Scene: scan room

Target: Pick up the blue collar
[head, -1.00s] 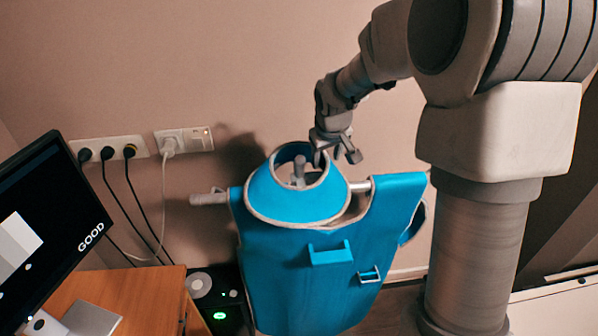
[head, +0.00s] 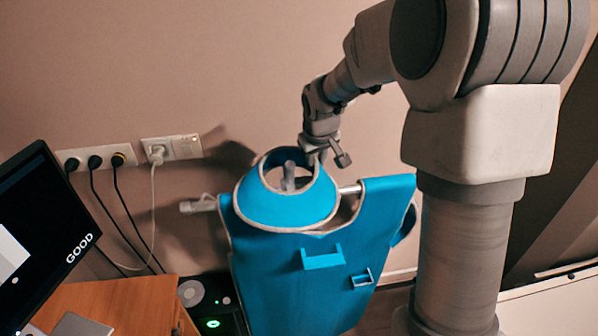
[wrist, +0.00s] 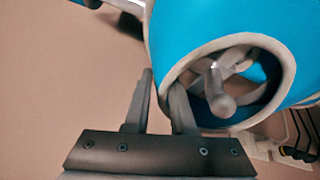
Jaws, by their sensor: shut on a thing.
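The blue collar (head: 282,207) is a flared ring with a grey trim. It sits around the neck of a stand, on top of a blue apron (head: 290,280). My gripper (head: 328,159) is at the collar's upper right rim in the head view. In the wrist view, my gripper (wrist: 162,100) has one finger outside the collar (wrist: 190,25) and one by its opening, with the rim's edge between them. It is shut on the collar's rim. The exact contact is partly hidden by the fingers.
The stand's grey bar (head: 198,205) sticks out at the left, and its neck post (head: 289,172) rises inside the collar. A monitor (head: 45,225) and wooden desk (head: 125,300) stand at the left. Wall sockets (head: 172,148) with cables are behind. The wall above the collar is clear.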

